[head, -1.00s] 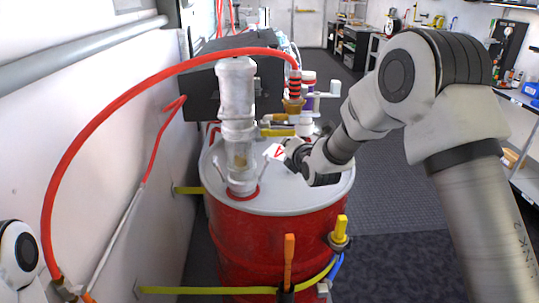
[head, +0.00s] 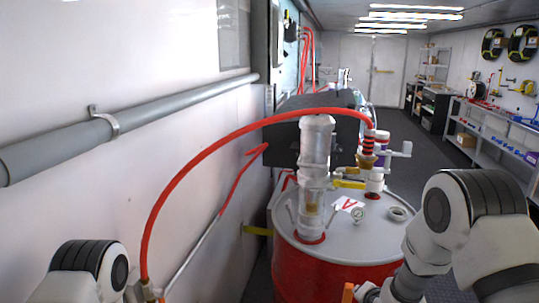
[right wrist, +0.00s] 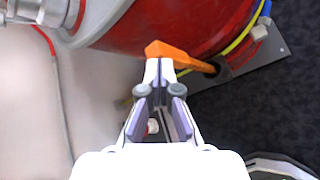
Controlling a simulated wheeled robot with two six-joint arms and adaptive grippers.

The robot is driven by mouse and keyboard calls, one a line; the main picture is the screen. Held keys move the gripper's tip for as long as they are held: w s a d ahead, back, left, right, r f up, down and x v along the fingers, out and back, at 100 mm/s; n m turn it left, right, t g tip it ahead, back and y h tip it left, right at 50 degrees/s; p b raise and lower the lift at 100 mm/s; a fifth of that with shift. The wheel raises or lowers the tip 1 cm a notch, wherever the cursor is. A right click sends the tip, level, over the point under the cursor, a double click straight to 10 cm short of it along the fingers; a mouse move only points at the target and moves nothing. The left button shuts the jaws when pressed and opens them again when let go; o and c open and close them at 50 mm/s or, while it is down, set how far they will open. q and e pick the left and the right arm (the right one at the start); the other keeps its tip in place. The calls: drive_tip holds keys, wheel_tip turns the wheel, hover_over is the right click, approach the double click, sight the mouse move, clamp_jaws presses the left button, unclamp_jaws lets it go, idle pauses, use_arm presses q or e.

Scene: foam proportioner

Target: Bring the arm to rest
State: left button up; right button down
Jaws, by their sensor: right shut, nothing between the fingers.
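My right arm (head: 455,230) comes in at the lower right of the head view, bent down beside the red drum (head: 318,270). Its gripper is at the bottom edge there, mostly cut off. In the right wrist view my right gripper (right wrist: 160,92) is shut and empty. Its fingertips point at an orange handle (right wrist: 172,54) on the drum's front and overlap it in the picture; I cannot tell whether they touch. The handle's top also shows in the head view (head: 348,292). Part of my left arm (head: 90,272) shows at the lower left; its gripper is out of view.
A red hose (head: 215,144) arches from the lower left to the fitting. A wall is on the left; shelves (head: 495,135) are on the right.

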drive_tip(key=s+f+m+g, duration=0.45)
drive_tip(key=s+f, duration=0.55)
drive_tip(key=s, duration=0.3)
drive_tip(key=s+f+m+g, duration=0.3)
drive_tip(key=s+f+m, duration=0.2)
drive_tip(key=s+f, duration=0.6)
drive_tip(key=s+r+m+g, duration=0.2)
drive_tip(key=s+m+g, duration=0.1)
drive_tip(key=s+m, duration=1.2)
drive_tip(key=shift+s+r+m+b, duration=0.3)
drive_tip(key=shift+m+b, duration=0.1)
drive_tip(key=shift+m, duration=0.85)
